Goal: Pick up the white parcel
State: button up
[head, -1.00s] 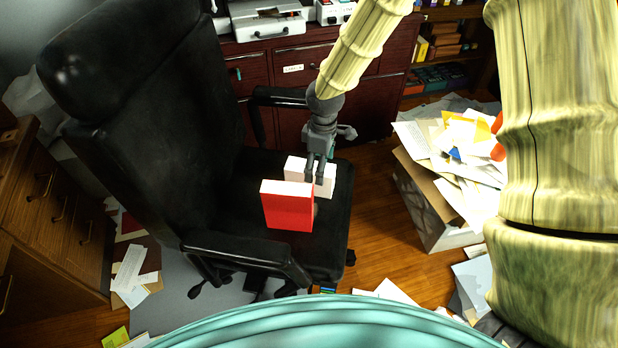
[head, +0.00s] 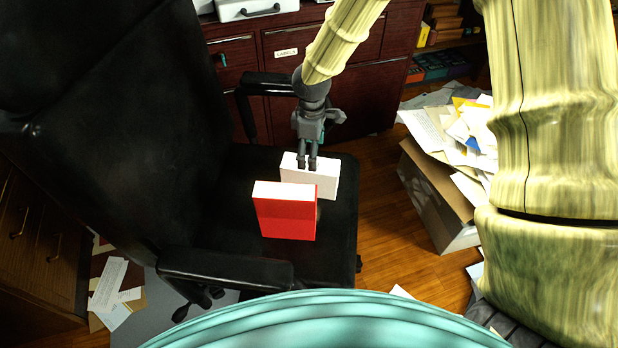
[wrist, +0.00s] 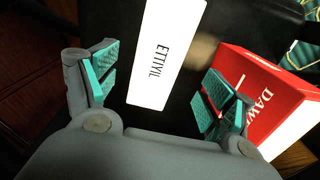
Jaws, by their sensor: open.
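The white parcel (head: 325,182) stands upright on the black chair seat, behind a red box (head: 286,215). In the wrist view the white parcel (wrist: 166,45) shows a long white face with dark lettering. My gripper (head: 307,163) is at the parcel's top edge in the head view, pointing down. In the wrist view my gripper (wrist: 160,88) is open with teal pads wide apart, and the parcel lies between and beyond them. Nothing is held. The red box (wrist: 265,95) is close beside the right finger. I cannot tell whether the fingers touch the parcel.
The office chair's armrest (head: 225,270) is in front of the boxes, and its tall backrest (head: 110,110) rises at left. A carton (head: 435,205) full of papers stands on the floor at right. Dark red drawers (head: 300,75) are behind the chair.

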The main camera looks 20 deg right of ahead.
aim_at(310, 172)
notch_tip(310, 172, down, 10)
jog(key=shift+w+f+b, duration=0.1)
jog(key=shift+w+b, duration=0.05)
jog(key=shift+b, duration=0.9)
jog(key=c, duration=1.7)
jog(key=shift+c, duration=0.7)
